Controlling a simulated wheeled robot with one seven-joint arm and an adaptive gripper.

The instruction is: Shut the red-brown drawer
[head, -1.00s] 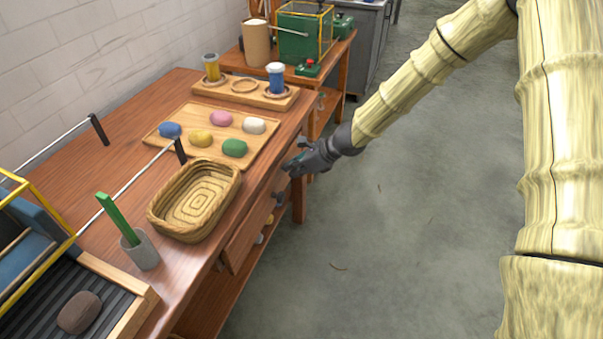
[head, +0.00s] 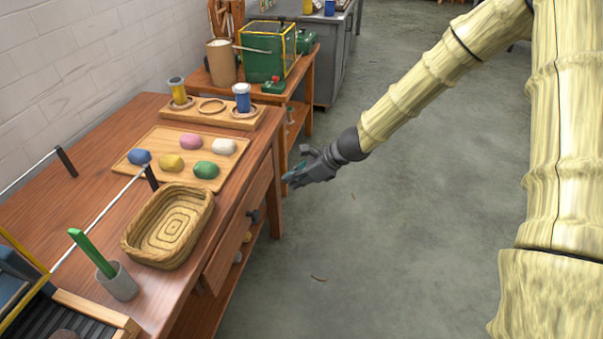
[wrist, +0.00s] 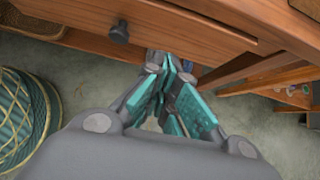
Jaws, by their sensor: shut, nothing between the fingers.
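The red-brown drawer (head: 238,238) is under the front edge of the wooden table. It has a dark round knob (head: 254,215). In the head view its front seems to stand out slightly from the table, but I cannot tell how far. In the wrist view the drawer front (wrist: 185,32) crosses the top, with the knob (wrist: 119,32) left of my fingers. My gripper (head: 289,179) is shut and empty, out over the floor beside the table's far front corner. In the wrist view its teal-padded fingers (wrist: 170,68) point toward the drawer front; contact is unclear.
A smaller table (head: 300,70) stands behind. A teal-and-tan basket (wrist: 22,115) is at the wrist view's left. The floor to the right is clear.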

